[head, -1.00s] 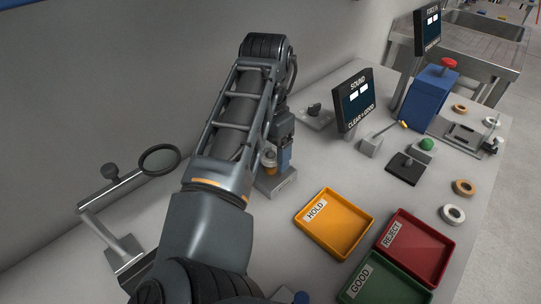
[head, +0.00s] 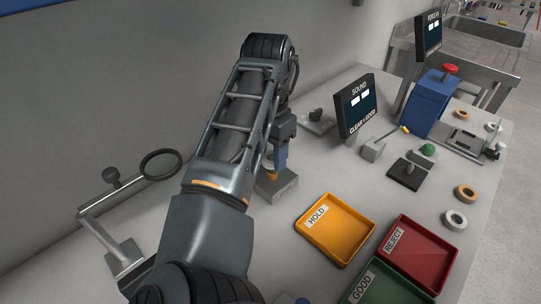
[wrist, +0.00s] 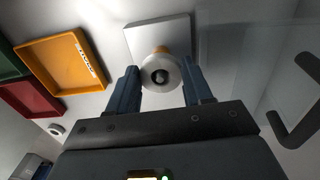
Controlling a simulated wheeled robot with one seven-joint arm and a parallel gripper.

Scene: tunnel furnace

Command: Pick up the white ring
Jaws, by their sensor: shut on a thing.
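A white ring (wrist: 161,73) sits between the two fingers of my gripper (wrist: 161,88) in the wrist view. My gripper is shut on it. An orange piece (wrist: 161,49) shows just behind the ring, over a pale grey square block (wrist: 150,34). In the head view my gripper (head: 279,160) points down at the grey block (head: 281,187), with the orange piece (head: 271,177) partly showing beside the fingers. The held ring is mostly hidden there by the arm and fingers. I cannot tell whether it touches the orange piece.
Another white ring (head: 454,219) lies at the table's right, near a tan ring (head: 466,193). A yellow HOLD tray (head: 360,215), a red REJECT tray (head: 440,268) and a green GOOD tray (head: 385,296) are in front. A SOUND display (head: 357,104) and a magnifier (head: 161,164) stand nearby.

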